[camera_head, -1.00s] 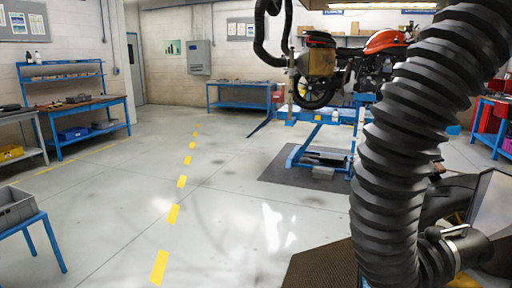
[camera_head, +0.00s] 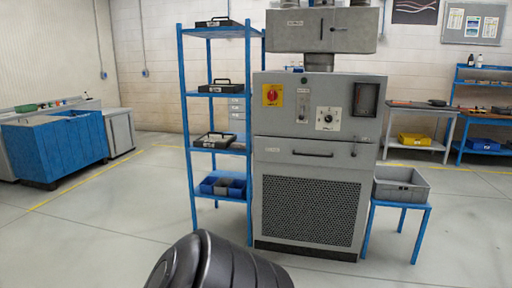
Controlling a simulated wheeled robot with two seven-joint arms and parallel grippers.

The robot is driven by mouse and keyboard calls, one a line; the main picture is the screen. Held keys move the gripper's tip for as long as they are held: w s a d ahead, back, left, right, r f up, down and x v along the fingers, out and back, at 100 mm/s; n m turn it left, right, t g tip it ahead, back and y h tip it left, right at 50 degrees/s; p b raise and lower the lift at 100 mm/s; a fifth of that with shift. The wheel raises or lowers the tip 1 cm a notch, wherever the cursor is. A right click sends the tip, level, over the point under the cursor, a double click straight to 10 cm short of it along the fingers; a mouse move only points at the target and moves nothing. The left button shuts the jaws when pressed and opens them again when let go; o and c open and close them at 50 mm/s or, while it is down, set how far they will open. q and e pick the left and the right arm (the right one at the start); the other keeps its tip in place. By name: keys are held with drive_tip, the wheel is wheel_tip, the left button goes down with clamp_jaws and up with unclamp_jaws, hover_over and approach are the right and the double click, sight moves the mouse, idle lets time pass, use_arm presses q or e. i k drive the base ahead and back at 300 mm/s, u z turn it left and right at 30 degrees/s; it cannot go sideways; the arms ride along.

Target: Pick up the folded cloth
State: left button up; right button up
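I cannot make out a folded cloth in this view. Neither of my grippers shows in the head view.
A grey machine cabinet (camera_head: 312,150) stands ahead, with a blue shelf rack (camera_head: 184,100) on its left and a grey crate (camera_head: 402,190) on a blue stand at its right. A blue cabinet (camera_head: 58,148) is far left. Floor is open at left.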

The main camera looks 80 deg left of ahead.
sight(235, 145)
drive_tip(key=u, duration=2.75)
